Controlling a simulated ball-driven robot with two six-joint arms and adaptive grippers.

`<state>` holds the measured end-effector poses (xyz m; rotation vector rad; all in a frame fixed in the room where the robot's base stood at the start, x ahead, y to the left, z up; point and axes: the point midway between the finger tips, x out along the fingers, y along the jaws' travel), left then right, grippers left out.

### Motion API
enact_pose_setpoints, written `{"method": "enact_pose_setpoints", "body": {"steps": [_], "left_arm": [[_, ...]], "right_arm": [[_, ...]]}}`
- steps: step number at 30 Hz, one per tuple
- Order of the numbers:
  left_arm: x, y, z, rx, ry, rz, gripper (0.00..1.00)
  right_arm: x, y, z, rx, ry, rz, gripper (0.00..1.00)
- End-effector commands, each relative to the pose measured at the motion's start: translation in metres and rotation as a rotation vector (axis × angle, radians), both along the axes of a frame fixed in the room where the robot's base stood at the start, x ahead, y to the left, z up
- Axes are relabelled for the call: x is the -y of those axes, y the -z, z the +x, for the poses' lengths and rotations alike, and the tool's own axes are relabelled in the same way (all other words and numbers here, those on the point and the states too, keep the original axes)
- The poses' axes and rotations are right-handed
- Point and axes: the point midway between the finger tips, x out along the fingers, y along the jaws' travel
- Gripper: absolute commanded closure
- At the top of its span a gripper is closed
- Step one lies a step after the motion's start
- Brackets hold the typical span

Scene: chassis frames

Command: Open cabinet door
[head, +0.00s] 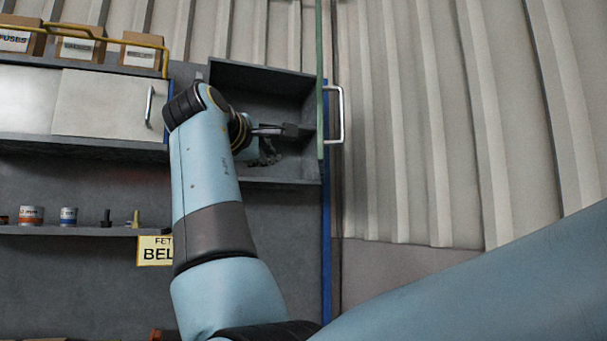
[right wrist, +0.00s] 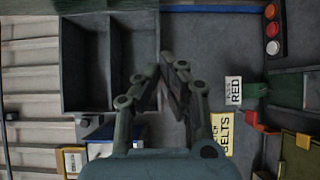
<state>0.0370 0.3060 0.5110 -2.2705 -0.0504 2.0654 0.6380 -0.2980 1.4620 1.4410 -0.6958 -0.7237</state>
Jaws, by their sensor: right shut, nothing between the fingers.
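The cabinet (head: 265,80) is a dark grey open-fronted box in the head view, and its inside is visible. Its green door (head: 321,80) stands open, swung outward and seen nearly edge-on at the cabinet's right side. The silver handle (head: 341,115) is on the door's right-hand face. My right gripper (head: 298,131) is in front of the opening, just left of the door's inner side; contact with the door cannot be told. In the right wrist view its fingers (right wrist: 168,68) are together and empty beside the open cabinet (right wrist: 85,65). My left gripper is not in view.
A closed pale door (head: 105,105) with a silver handle is to the left. Labelled boxes (head: 78,47) stand above behind a yellow rail. A lower shelf (head: 70,231) holds cans and small parts. A ribbed wall (head: 430,120) is behind on the right.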

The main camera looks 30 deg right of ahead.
Motion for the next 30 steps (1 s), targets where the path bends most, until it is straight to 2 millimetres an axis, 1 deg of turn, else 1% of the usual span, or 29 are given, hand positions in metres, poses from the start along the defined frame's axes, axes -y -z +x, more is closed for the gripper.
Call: {"method": "enact_pose_setpoints", "body": {"steps": [1, 3, 5, 8, 19, 20, 21, 24, 30], "left_arm": [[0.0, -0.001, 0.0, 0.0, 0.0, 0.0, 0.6], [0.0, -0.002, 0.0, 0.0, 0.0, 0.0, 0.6], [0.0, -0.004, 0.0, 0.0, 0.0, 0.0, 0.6], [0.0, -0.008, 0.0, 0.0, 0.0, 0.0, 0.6], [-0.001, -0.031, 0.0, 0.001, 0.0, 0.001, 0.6], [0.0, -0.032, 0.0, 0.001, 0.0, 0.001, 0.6], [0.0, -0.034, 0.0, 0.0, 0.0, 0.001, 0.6], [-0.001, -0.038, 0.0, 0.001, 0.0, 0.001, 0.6], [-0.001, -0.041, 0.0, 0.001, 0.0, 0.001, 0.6]], "right_arm": [[0.0, -0.01, -0.004, 0.014, 0.005, 0.001, 1.0], [0.003, -0.016, -0.005, 0.021, 0.01, 0.001, 1.0], [0.007, -0.017, -0.002, 0.021, 0.012, -0.001, 1.0], [0.019, -0.018, 0.006, 0.02, 0.013, -0.003, 1.0], [0.081, -0.018, 0.054, 0.02, 0.012, -0.001, 1.0], [0.085, -0.018, 0.055, 0.02, 0.012, 0.0, 1.0], [0.09, -0.017, 0.048, 0.022, 0.012, 0.001, 1.0], [0.101, -0.016, 0.039, 0.022, 0.011, 0.001, 1.0], [0.111, -0.015, 0.031, 0.021, 0.009, 0.001, 1.0]]}}
